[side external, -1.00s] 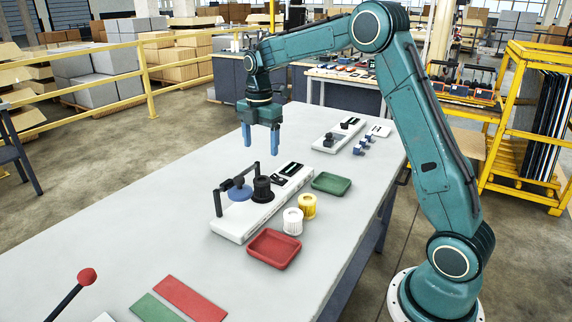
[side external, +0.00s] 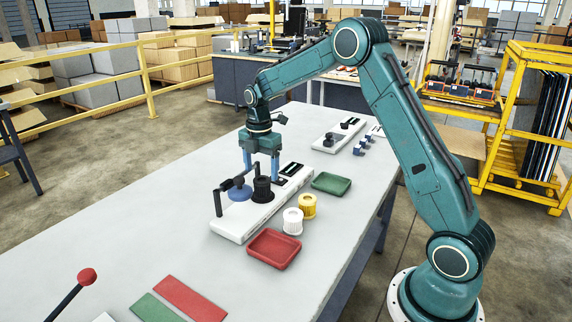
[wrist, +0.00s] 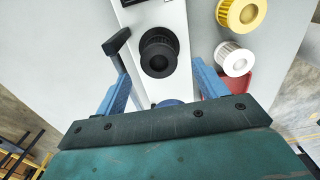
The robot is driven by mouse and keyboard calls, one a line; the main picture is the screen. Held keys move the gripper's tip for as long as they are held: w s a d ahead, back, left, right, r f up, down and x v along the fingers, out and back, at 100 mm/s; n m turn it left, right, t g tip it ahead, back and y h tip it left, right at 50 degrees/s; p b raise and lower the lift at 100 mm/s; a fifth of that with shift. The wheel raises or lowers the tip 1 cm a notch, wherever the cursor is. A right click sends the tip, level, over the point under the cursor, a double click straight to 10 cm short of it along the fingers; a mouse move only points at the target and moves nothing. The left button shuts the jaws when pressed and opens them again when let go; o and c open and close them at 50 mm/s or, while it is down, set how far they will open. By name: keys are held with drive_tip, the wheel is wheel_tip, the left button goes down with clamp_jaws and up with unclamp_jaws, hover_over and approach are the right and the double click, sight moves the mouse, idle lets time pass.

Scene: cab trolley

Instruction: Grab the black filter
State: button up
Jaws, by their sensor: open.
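The black filter (side external: 262,190) stands upright on the white fixture (side external: 232,229), beside a blue disc (side external: 240,193) under a dark clamp arm. In the wrist view the black filter (wrist: 159,52) shows from above, ahead of and between the two blue fingers. My gripper (side external: 262,177) is open, with its fingers pointing down, close above and around the top area of the filter in the side view. Its fingers also show spread apart in the wrist view (wrist: 165,82). Nothing is between them in their grip. I cannot tell whether a finger touches the filter.
A white filter (side external: 292,221) and a yellow filter (side external: 308,206) stand right of the fixture. A red tray (side external: 273,249) and a green tray (side external: 331,183) lie near them. The dark clamp arm (side external: 219,203) rises close to the fingers.

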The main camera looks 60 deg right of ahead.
sight(262, 179)
drive_tip(key=shift+f, duration=0.7)
drive_tip(key=shift+d+f, duration=0.1)
drive_tip(key=shift+f, duration=2.5)
drive_tip(key=c, duration=1.2)
drive_tip(key=shift+o, duration=0.2)
drive_tip(key=shift+w+r, duration=0.1)
drive_tip(key=shift+r, duration=0.15)
wheel_tip(262, 179, up, 20)
drive_tip(key=shift+f, duration=0.2)
